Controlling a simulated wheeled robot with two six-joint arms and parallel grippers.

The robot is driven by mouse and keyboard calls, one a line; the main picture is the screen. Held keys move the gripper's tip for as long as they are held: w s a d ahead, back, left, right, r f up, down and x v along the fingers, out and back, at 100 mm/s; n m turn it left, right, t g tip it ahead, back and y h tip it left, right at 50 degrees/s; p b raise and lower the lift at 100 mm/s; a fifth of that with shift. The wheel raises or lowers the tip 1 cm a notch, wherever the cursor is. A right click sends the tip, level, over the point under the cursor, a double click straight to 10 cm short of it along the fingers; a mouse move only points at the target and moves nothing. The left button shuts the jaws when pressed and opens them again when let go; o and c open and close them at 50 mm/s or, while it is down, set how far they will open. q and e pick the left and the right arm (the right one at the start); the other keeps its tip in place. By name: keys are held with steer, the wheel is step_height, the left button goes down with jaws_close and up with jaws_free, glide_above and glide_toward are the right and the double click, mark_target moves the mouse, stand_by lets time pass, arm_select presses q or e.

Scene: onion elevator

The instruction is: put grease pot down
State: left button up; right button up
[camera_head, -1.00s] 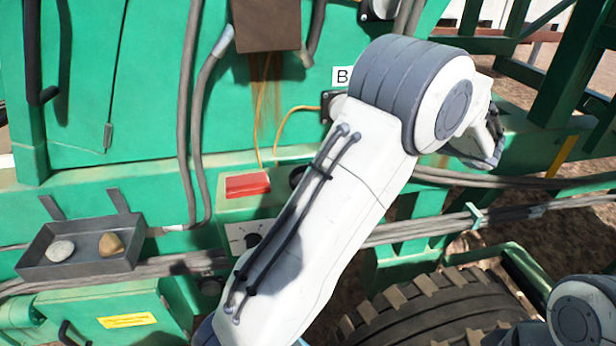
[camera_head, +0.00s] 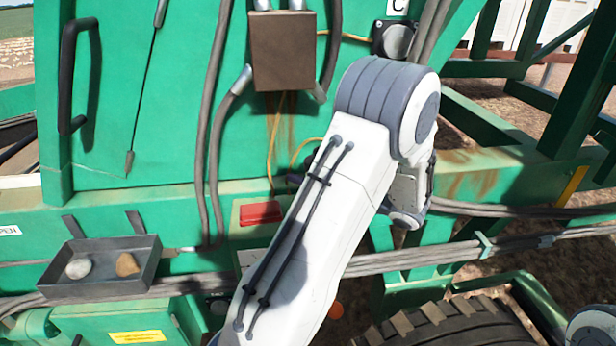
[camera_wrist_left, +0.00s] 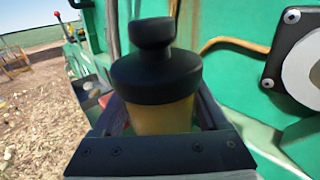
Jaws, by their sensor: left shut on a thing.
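The grease pot (camera_wrist_left: 155,75) has a black knobbed cap and an amber body. In the left wrist view it stands between the fingers of my left gripper (camera_wrist_left: 157,112), which is shut on it. In the head view my left arm rises from the bottom middle, and its wrist (camera_head: 405,200) hangs in front of the green machine. A grey open tray (camera_head: 100,290) on the machine's side at the left holds a pale stone (camera_head: 78,268) and a brown stone (camera_head: 127,264). My right gripper is out of view.
A red block (camera_head: 260,213) sits on a green ledge left of my arm. Hoses and cables (camera_head: 420,258) run along the machine. A brown box (camera_head: 283,50) hangs above, beside a round fitting marked C (camera_head: 393,40). A large tyre (camera_head: 440,322) is below right.

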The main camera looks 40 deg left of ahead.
arm_select(q)
step_height(320, 180, down, 2)
steer(key=shift+f, duration=0.15)
steer(key=shift+f, duration=0.1)
steer(key=shift+f, duration=0.1)
steer(key=o, duration=1.5)
